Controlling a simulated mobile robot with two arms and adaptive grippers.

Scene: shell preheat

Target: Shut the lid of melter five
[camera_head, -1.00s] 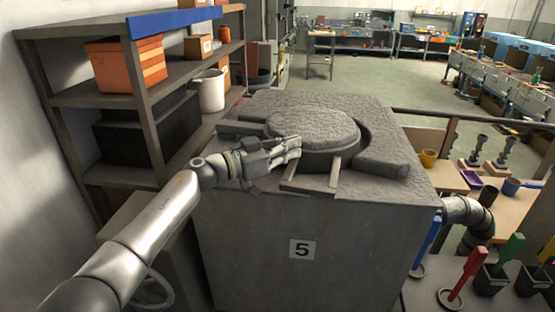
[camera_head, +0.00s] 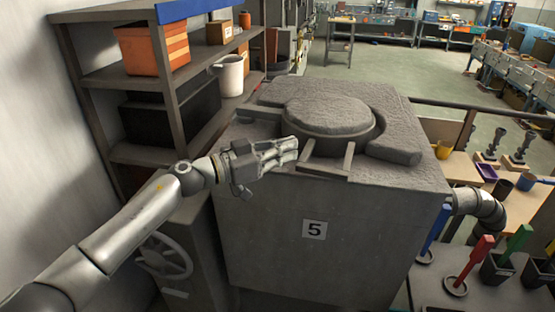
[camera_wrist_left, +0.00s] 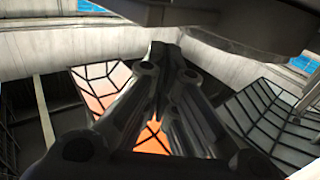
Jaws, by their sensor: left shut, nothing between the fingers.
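Melter five is a large grey block (camera_head: 265,220) with a "5" plate on its front, in the middle of the head view. Its round, rough grey lid (camera_head: 328,115) lies about level over the round body on top. I cannot tell whether it is fully seated. A bar frame (camera_head: 325,172) juts out at the lid's front. My left gripper (camera_head: 297,144) is shut and empty at the melter's front left top edge, just left of that frame. In the left wrist view, its dark fingers (camera_wrist_left: 165,70) are together, with a dark curved piece overhead. My right gripper is out of view.
A shelf unit (camera_head: 170,110) with an orange box (camera_head: 152,47) and a white pot (camera_head: 229,75) stands at the left. A handwheel (camera_head: 165,255) is below my arm. A pipe (camera_head: 482,208) and a tool bench are at the right. Open floor lies behind.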

